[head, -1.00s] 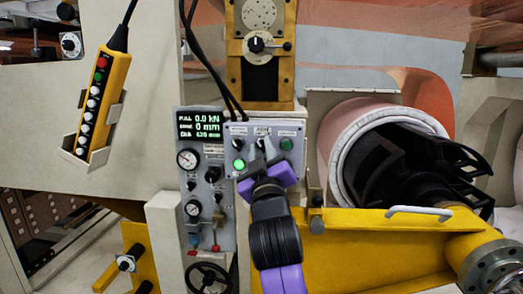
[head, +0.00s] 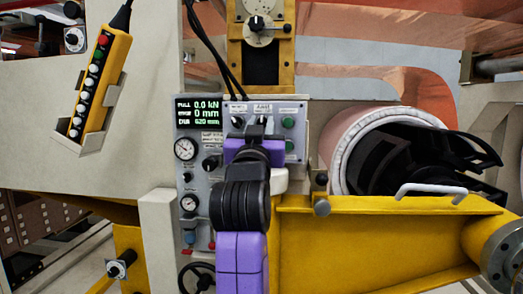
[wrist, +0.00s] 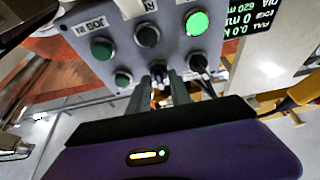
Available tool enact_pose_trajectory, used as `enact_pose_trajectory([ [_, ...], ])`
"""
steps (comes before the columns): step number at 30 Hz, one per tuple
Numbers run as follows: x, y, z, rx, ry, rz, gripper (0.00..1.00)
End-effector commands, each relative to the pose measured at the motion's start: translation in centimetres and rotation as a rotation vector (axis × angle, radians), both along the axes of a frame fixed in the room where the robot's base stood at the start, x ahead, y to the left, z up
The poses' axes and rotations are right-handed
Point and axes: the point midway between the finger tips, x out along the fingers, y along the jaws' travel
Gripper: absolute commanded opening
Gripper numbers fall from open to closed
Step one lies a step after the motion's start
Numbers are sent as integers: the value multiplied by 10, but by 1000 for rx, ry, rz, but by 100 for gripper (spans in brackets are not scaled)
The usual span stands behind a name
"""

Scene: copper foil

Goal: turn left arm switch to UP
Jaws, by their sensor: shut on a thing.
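The grey control panel (head: 302,108) shows two black switches and a green button along its top row. The middle black switch (head: 262,120) is at the tips of my gripper (head: 259,132), and its labels are too small to read surely. The wrist view sees the panel upside down. There my gripper (wrist: 172,82) has its grey fingers close together at the middle switch (wrist: 158,70), shut on it; its exact angle is partly hidden. The left black switch (head: 237,122) stands free beside the fingers, also in the wrist view (wrist: 198,62).
A lit green button (wrist: 197,22) shows in the wrist view. A display (head: 198,109), gauges (head: 186,149) and knobs lie left of my arm. A yellow beam (head: 390,235) runs at right. A yellow pendant (head: 101,85) hangs at upper left.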

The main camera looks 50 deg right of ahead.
Motion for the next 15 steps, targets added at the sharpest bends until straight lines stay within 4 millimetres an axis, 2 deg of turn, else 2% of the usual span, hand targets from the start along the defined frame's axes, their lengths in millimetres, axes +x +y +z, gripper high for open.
enact_pose_trajectory([
  [1, 0, 2, -9, 29, -40, 3, 0],
  [15, 1, 1, -3, 247, -315, 0, 0],
])
